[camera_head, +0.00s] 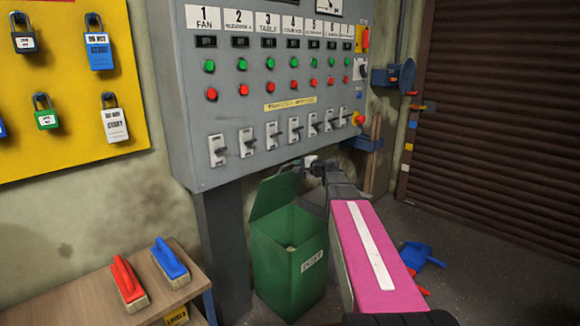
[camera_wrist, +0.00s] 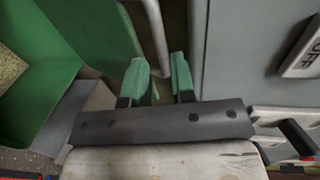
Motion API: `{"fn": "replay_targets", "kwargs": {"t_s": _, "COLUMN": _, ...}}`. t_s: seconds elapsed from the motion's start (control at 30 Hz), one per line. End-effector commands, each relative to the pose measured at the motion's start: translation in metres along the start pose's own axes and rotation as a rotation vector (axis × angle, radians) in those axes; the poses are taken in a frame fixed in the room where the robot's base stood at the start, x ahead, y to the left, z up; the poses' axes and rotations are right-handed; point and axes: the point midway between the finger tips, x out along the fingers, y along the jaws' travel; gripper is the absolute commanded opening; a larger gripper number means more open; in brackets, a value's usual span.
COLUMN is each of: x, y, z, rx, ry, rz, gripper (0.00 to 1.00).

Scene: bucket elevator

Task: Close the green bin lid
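The green bin (camera_head: 275,262) stands on the floor below the grey control panel, with a white label on its front. Its lid (camera_head: 274,194) is open, tilted up at the back left of the bin. My gripper (camera_head: 312,163) is above the bin's right rear, near the lid's upper right corner. In the wrist view, my gripper (camera_wrist: 159,72) has its two green-tipped fingers apart, with no object clearly held. The green lid (camera_wrist: 88,35) shows left of the fingers, and its edge passes close to the left one. Whether they touch cannot be told.
The control panel (camera_head: 240,110) with switches hangs right above and behind the bin. A wooden bench (camera_head: 85,305) with red (camera_head: 129,280) and blue (camera_head: 170,260) brushes is at lower left. A blue dustpan (camera_head: 422,256) lies on the floor at right. A grey rod (camera_wrist: 157,40) is beyond the fingers.

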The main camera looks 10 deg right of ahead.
Motion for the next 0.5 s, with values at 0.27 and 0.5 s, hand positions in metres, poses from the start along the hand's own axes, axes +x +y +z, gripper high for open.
{"fn": "replay_targets", "kwargs": {"t_s": 0.27, "x": 0.044, "y": 0.000, "z": -0.001, "rx": 0.000, "ry": -0.001, "rz": 0.001, "gripper": 0.24}}
{"fn": "replay_targets", "kwargs": {"t_s": 0.5, "x": 0.057, "y": 0.000, "z": 0.000, "rx": 0.000, "ry": 0.000, "rz": 0.001, "gripper": 0.24}}
